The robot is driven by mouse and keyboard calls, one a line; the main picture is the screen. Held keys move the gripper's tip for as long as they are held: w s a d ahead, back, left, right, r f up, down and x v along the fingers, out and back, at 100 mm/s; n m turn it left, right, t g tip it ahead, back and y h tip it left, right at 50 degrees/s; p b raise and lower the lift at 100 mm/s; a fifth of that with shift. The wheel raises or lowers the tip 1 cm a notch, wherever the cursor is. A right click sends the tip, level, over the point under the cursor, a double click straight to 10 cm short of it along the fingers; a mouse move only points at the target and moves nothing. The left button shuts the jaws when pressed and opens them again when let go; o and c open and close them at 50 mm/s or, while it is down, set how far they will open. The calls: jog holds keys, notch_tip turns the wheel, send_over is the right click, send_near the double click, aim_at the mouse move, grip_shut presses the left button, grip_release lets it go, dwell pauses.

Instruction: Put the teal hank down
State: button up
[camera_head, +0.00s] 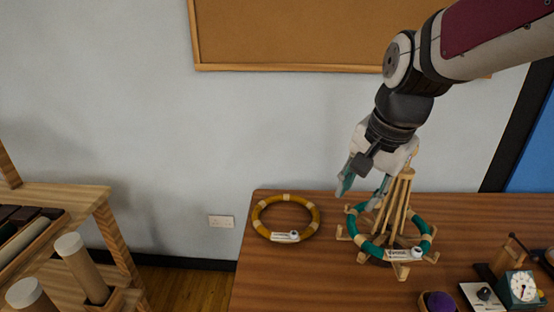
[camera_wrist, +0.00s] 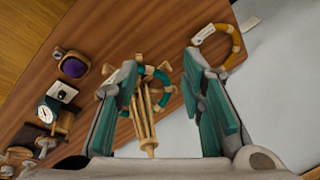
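The teal hank (camera_head: 426,230) is a ring with pale ties and a white tag. It lies around the wooden posts of a swift (camera_head: 398,205), resting on its low arms on the table. In the wrist view the hank (camera_wrist: 158,73) shows partly behind my left finger and the swift's posts.
A mustard hank ring (camera_head: 313,222) lies flat at the table's left end. A purple ball in a bowl (camera_head: 438,302), a dial scale (camera_head: 522,288) and small wooden items stand at front right. A wooden shelf unit (camera_head: 110,230) is at left. Bare tabletop (camera_head: 300,275) lies in front.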

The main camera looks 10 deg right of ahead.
jog(key=w+d+f+m+g, duration=0.1)
jog(key=w+d+f+m, duration=0.7)
jog(key=m, duration=0.1)
jog(key=m+g, duration=0.2)
jog(key=m, duration=0.6)
send_near(374, 245)
jog(key=shift+h, duration=0.3)
jog(key=f, duration=0.1)
jog(key=f+p, duration=0.1)
jog(key=f, duration=0.2)
jog(key=shift+a+f, duration=0.35)
jog(key=shift+f, duration=0.05)
jog(key=shift+d+f+p, duration=0.15)
jog(key=shift+f+p, duration=0.3)
jog(key=shift+f, duration=0.85)
jog(key=shift+d+f+p, duration=0.15)
jog(key=shift+f+p, duration=0.25)
jog(key=shift+f, duration=0.95)
grip_shut()
jog(key=shift+r, duration=0.1)
